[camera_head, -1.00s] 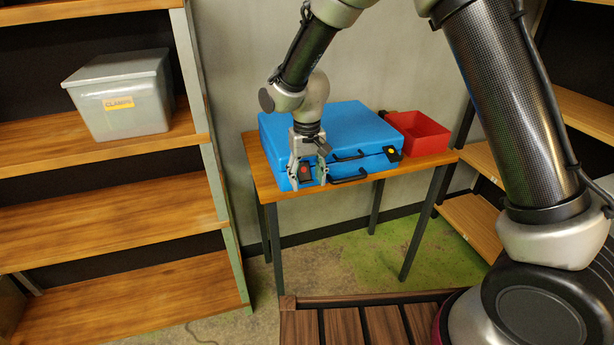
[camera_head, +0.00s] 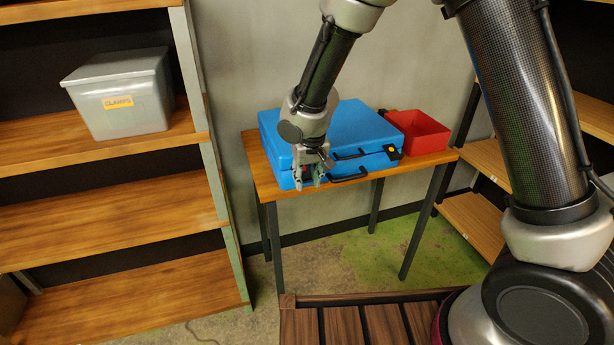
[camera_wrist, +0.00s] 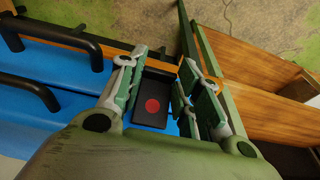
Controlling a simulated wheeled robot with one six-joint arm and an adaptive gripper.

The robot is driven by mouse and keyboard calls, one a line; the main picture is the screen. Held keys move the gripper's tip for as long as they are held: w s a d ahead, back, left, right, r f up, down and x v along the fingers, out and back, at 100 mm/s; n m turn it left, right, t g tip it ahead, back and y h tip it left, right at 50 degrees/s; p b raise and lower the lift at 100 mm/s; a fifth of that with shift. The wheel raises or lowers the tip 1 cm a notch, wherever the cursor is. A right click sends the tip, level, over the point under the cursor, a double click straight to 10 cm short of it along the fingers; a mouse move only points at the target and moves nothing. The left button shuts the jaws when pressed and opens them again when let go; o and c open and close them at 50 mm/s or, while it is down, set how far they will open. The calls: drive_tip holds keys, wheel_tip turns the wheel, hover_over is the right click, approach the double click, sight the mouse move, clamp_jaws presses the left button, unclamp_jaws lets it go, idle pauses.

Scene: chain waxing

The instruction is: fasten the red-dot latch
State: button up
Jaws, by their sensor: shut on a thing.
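The blue case (camera_head: 345,122) lies closed on a small wooden table, with two black handles at its front. The red-dot latch (camera_wrist: 152,105) is a black plate with a red dot at the case's front left corner. My gripper (camera_head: 309,181) points down over that corner, its fingers (camera_wrist: 163,75) on either side of the latch and shut on it. In the head view the fingers mostly hide this latch. A second latch with a yellow dot (camera_head: 391,151) sits at the case's front right.
A red open bin (camera_head: 421,133) stands on the table right of the case. A shelf unit with a grey box labelled CLAMPS (camera_head: 120,98) stands close on the left. More shelves are at the right.

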drive_tip(key=shift+a, duration=0.1)
drive_tip(key=o, duration=1)
drive_tip(key=shift+s, duration=0.1)
drive_tip(key=shift+r, duration=0.15)
drive_tip(key=v, duration=1.1)
drive_tip(key=shift+s+r, duration=0.15)
drive_tip(key=shift+r, duration=0.2)
